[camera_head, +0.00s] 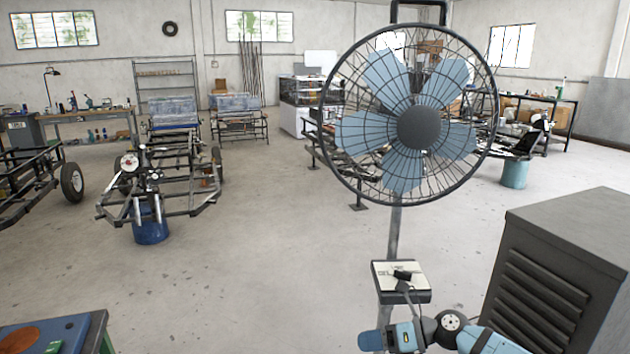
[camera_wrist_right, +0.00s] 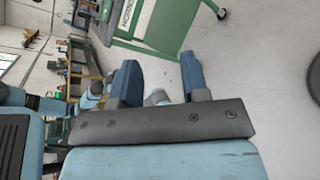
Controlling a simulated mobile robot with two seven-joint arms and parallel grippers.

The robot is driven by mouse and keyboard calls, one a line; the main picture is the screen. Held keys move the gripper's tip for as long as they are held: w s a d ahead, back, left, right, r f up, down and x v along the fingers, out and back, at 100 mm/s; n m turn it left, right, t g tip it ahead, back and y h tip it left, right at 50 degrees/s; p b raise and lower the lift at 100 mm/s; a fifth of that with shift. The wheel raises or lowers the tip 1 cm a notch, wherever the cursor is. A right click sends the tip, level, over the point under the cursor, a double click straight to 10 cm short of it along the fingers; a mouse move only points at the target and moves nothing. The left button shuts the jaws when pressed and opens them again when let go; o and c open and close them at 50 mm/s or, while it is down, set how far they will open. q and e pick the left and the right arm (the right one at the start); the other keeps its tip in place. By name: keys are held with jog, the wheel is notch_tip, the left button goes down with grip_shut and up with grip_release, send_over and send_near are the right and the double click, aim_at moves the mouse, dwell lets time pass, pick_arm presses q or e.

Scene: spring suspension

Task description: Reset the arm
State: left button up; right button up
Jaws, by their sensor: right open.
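My right arm (camera_head: 450,330) comes in at the bottom right of the head view, in light blue, white and dark grey. Its gripper (camera_head: 372,341) points left, low in front of the fan's control box. In the right wrist view the gripper's two blue fingers (camera_wrist_right: 160,78) stand apart with nothing held between them. Bare floor and a green-framed cart (camera_wrist_right: 150,25) lie beyond the fingers. My left gripper does not show in the head view.
A large pedestal fan (camera_head: 418,128) stands right of centre, its control box (camera_head: 401,282) close above my right arm. A dark louvred cabinet (camera_head: 560,275) stands at right. A green-edged table corner (camera_head: 95,335) is bottom left. A wheeled chassis (camera_head: 180,190) stands farther back. The middle floor is clear.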

jog(key=s+a+f+m+t, duration=0.1)
jog(key=s+a+m+t, duration=0.1)
jog(key=s+m+t, duration=0.6)
jog(key=s+a+f+m+t, duration=0.1)
jog(key=s+a+m+t, duration=0.15)
jog(key=m, duration=0.95)
jog(key=s+d+f+m+g+h, duration=0.1)
jog(key=s+d+f+m+h, duration=0.4)
jog(key=s+f+m, duration=0.35)
jog(key=s+d+f+m+g+h, duration=0.1)
jog(key=s+d+f+m+h, duration=0.45)
jog(key=s+m, duration=0.5)
pick_arm(q)
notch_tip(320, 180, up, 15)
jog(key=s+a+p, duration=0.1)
jog(key=p, duration=1.9)
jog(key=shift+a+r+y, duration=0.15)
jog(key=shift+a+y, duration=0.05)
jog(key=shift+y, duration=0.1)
pick_arm(e)
notch_tip(320, 180, up, 16)
jog(key=d+m, duration=0.1)
jog(key=shift+d+f, duration=0.2)
jog(key=shift+d, duration=0.2)
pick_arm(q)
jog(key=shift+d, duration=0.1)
pick_arm(e)
jog(key=shift+s+d+h, duration=0.1)
jog(key=shift+s+h, duration=0.05)
jog(key=shift+h, duration=0.1)
